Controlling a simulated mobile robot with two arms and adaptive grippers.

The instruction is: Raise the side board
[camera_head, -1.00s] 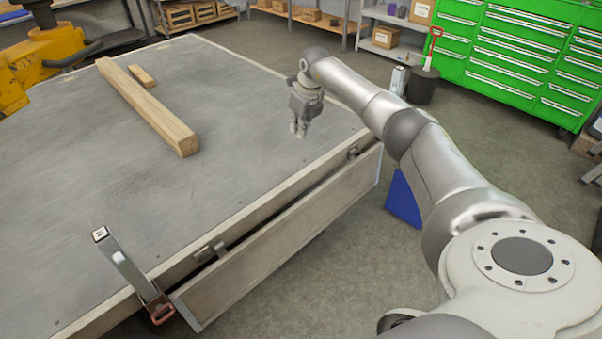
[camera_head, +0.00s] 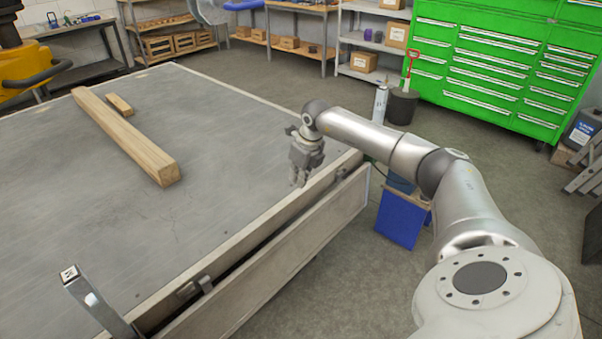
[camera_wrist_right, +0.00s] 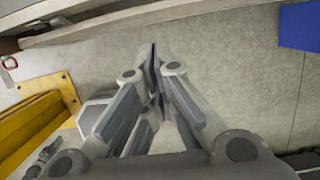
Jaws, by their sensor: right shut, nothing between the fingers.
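The side board (camera_head: 290,255) is a long pale panel along the right edge of the trailer bed (camera_head: 130,235). It hangs low and outward, with a dark gap and hinge brackets between it and the bed's rim. My right gripper (camera_head: 298,183) is shut and empty, pointing down just inside the rim near the far end of the board, apart from the board as far as I can tell. In the right wrist view its fingers (camera_wrist_right: 155,60) are together, and a long pale board edge (camera_wrist_right: 190,15) crosses the top. My left gripper is not in view.
A metal corner post (camera_head: 92,297) stands at the near end of the bed. A long wooden beam (camera_head: 130,140) and a short block (camera_head: 120,105) lie on the bed. A blue box (camera_head: 402,218) stands on the floor beyond the board. Green drawers (camera_head: 500,70) stand behind.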

